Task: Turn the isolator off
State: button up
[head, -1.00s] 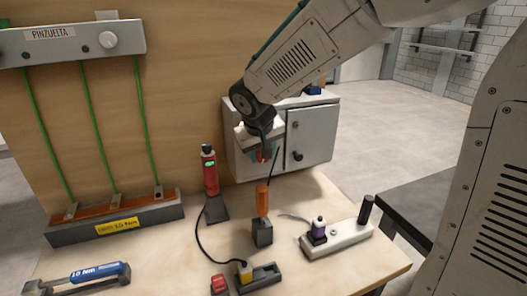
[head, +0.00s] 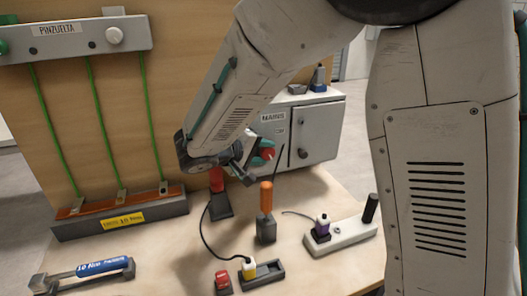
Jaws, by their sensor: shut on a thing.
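The isolator is a red rotary knob (head: 268,154) on the front of a grey cabinet (head: 318,130), below a label reading MAINS. My gripper (head: 262,155) reaches it from the left, with its teal fingers shut on the knob. The fingers and wrist cover part of the knob, so its exact angle cannot be told.
An orange-handled tool (head: 266,197) stands upright in a dark block in front of the cabinet.

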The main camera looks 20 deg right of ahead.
jog(key=shift+f+h, duration=0.15)
jog(key=shift+h, duration=0.35)
dwell(0.3)
jog(key=o, duration=1)
jog(key=shift+c, duration=0.2)
jog(key=v, duration=0.7)
jog(key=shift+s+a, duration=0.25)
jog(key=shift+a, duration=0.1)
